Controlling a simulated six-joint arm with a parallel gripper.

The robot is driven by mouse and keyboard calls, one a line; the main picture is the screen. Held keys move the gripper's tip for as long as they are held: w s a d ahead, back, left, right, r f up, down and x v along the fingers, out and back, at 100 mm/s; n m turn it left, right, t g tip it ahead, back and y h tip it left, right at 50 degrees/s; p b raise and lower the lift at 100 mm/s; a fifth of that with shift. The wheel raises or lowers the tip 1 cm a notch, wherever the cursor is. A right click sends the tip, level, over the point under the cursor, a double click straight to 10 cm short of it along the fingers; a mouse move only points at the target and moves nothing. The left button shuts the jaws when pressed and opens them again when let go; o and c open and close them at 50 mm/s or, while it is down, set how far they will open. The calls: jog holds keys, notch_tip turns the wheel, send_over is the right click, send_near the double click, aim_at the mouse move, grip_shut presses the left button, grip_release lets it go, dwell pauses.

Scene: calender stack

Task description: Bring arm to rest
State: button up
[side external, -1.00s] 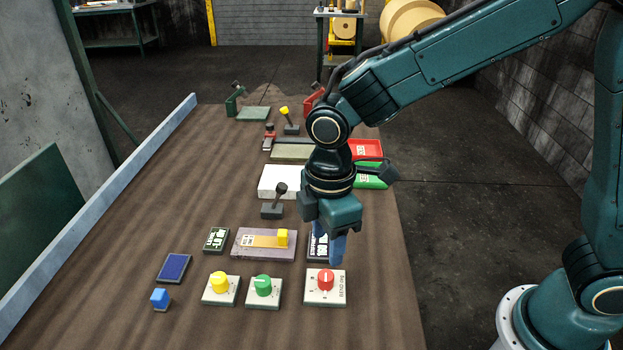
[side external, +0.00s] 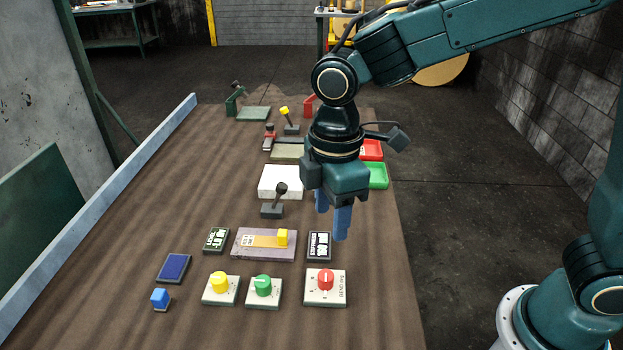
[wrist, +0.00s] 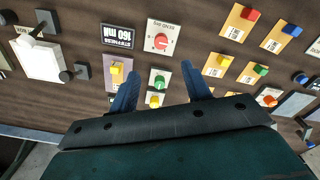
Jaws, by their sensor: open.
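My gripper (side external: 332,220) hangs above the right part of the brown table (side external: 130,260) in the side view, its blue fingers pointing down. It is open and empty, and apart from everything below it. In the wrist view my gripper (wrist: 162,92) shows both blue fingers spread, with a gap between them. Below it stand a red knob on a white plate (side external: 325,298), a green knob (side external: 263,284) and a yellow knob (side external: 219,282). The red knob also shows in the wrist view (wrist: 161,41).
A purple plate with a yellow slider (side external: 250,250), a small dark display (side external: 319,246), a black-knobbed lever (side external: 274,206) and a white block (side external: 279,182) lie near my gripper. The table's left side is mostly clear.

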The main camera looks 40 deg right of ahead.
jog(key=s+d+r+m+t, duration=0.2)
jog(key=s+d+r+m, duration=0.2)
jog(key=s+d+m, duration=0.3)
jog(key=s+d+r+m+t, duration=0.3)
jog(key=s+d+m, duration=0.4)
jog(key=d, duration=0.4)
jog(key=shift+s+d+r, duration=0.35)
jog(key=shift+s, duration=0.3)
jog(key=shift+c, duration=0.5)
